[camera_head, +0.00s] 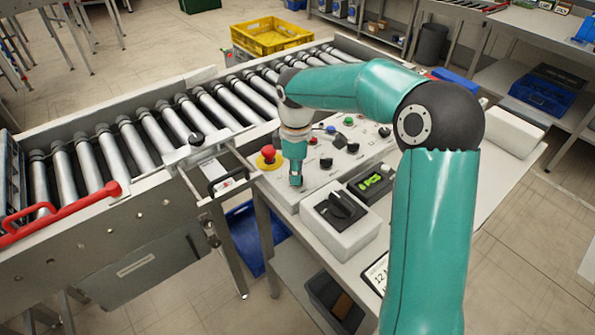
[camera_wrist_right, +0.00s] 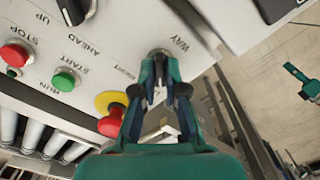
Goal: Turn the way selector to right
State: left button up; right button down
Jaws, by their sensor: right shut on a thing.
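The way selector (camera_wrist_right: 159,53) sits on the pale control panel (camera_head: 318,179) under the printed word WAY. In the right wrist view only a bit of its grey base shows between and behind my fingertips. My right gripper (camera_head: 296,181) points down at the near left corner of the panel and hides the selector in the head view. In the right wrist view my right gripper (camera_wrist_right: 160,66) is shut on the selector's knob. The direction the knob points is hidden by the fingers. My left gripper is not seen in the head view.
A red emergency button on a yellow base (camera_head: 268,158) stands close beside my right gripper. Other knobs and buttons lie farther along the panel. A white box with a black handle (camera_head: 340,222) is nearby at right. The roller conveyor (camera_head: 160,135) runs behind.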

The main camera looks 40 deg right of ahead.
jog(key=shift+d, duration=0.15)
jog(key=shift+m, duration=0.4)
jog(key=m, duration=0.3)
jog(key=shift+m, duration=0.3)
jog(key=m, duration=0.4)
jog(key=shift+m+b, duration=0.3)
jog(key=m, duration=0.4)
jog(key=m+b, duration=0.1)
jog(key=m, duration=0.3)
jog(key=shift+r+m, duration=0.1)
jog(key=shift+m, duration=0.2)
jog(key=c, duration=1.2)
grip_release()
